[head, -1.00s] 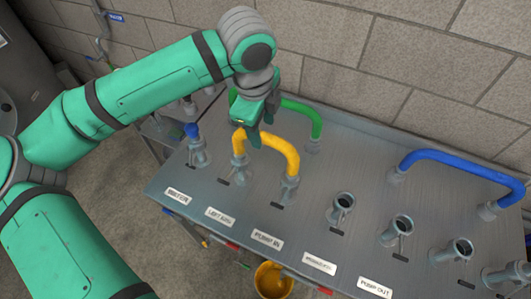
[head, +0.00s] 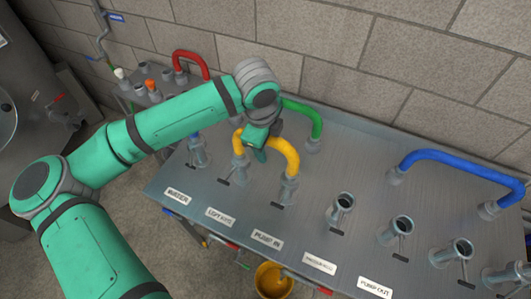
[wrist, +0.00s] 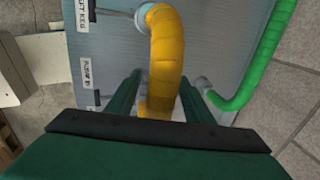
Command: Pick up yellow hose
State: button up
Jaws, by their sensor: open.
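The yellow hose (head: 286,152) is a bent U-shaped tube on the grey panel table (head: 330,255), its ends on two ports, the right one behind the PUMP IN label. My gripper (head: 258,150) is over the hose's arch. In the wrist view the yellow hose (wrist: 166,62) runs between the two green fingers of my gripper (wrist: 160,95), which are apart on either side of it. I cannot tell whether a finger touches it. Part of the hose's left side is hidden behind my gripper in the head view.
A green hose (head: 304,112) lies just behind the yellow one, close to my gripper. A blue hose (head: 460,163) is at the right. Several open ports (head: 342,206) stand between. A red hose (head: 190,57) is on another table at the back left. A yellow bucket (head: 273,281) sits below.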

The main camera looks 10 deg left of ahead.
jog(key=c, duration=1.1)
jog(key=shift+r, duration=0.15)
notch_tip(320, 180, up, 3)
jog(key=shift+r, duration=0.15)
jog(key=s+a+r, duration=0.1)
jog(key=s+r, duration=0.2)
jog(key=s, duration=0.1)
jog(key=s+a+r, duration=0.2)
jog(key=s+r, duration=0.1)
jog(key=s, duration=0.1)
jog(key=s+a+r, duration=0.1)
jog(key=s+r, duration=0.2)
jog(key=s, duration=0.2)
jog(key=shift+s+a+r, duration=0.1)
jog(key=shift+a+r, duration=0.15)
jog(key=shift+a, duration=0.1)
